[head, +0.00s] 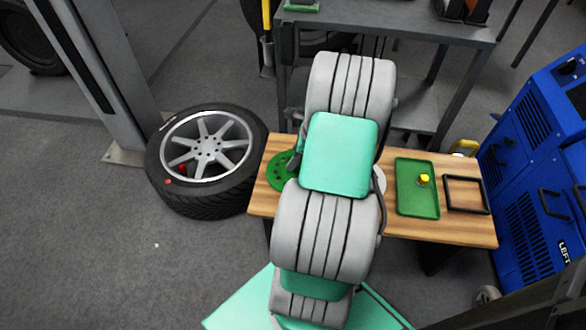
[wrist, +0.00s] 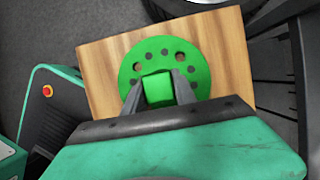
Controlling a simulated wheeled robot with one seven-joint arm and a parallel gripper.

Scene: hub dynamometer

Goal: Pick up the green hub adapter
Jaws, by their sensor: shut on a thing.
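The green hub adapter (wrist: 199,68) is a flat round disc with several holes and a raised green block in its middle. In the wrist view my gripper (wrist: 158,88) is shut on that block, one dark finger on each side. In the head view part of the adapter (head: 277,172) shows at the left end of the wooden bench (head: 458,228). My arm hides the rest of it and my gripper there. I cannot tell whether the disc touches the bench top.
A green tray (head: 405,200) with a small yellow piece (head: 424,180) and a black frame (head: 467,195) lie on the bench's right half. A wheel (head: 240,122) lies left of the bench. A blue cabinet (head: 535,170) stands right, a grey shelf (head: 455,35) behind.

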